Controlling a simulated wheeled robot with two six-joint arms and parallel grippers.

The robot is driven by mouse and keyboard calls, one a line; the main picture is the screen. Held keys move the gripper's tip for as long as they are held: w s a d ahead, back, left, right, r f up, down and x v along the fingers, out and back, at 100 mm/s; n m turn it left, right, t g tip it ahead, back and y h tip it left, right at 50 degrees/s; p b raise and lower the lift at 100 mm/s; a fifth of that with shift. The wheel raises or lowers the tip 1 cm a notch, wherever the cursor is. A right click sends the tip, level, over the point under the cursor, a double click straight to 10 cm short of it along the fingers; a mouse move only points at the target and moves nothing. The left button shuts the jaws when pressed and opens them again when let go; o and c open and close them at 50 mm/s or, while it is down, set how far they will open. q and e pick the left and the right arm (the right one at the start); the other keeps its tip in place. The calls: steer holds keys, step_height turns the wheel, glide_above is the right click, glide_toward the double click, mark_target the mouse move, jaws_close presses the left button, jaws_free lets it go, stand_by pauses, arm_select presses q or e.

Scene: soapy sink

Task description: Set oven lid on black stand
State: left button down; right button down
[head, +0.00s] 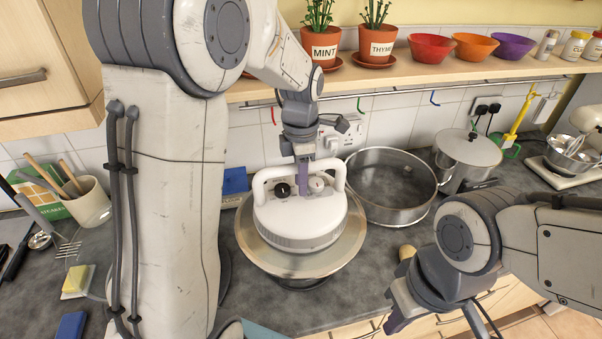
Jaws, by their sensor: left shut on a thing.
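The white round oven lid (299,222), with two upright loop handles and knobs on top, is level in the middle of the head view. Its wide metal rim (262,258) spreads out below the white top. My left gripper (303,183) points down and is shut on the lid at its top, between the handles. A dark base (300,283), which looks like the black stand, shows just under the rim and is mostly hidden. I cannot tell whether the lid touches it. My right gripper (434,319) is low at the right, empty, its fingers apart.
A glass bowl with a metal rim (391,187) stands close to the right of the lid. A lidded pot (467,158) is behind it. A blue box (235,181) is by the wall. A shelf with plant pots and bowls (432,48) overhangs the back.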

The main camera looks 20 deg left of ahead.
mark_target(302, 199)
arm_select(q)
steer(key=shift+w+f, duration=0.25)
steer(key=shift+f, duration=0.25)
steer(key=shift+r, duration=0.1)
steer(key=shift+r+p, duration=0.1)
steer(key=shift+p, duration=0.3)
steer(key=shift+f+b, duration=2.1)
steer(key=shift+f, duration=0.95)
steer(key=shift+p, duration=0.5)
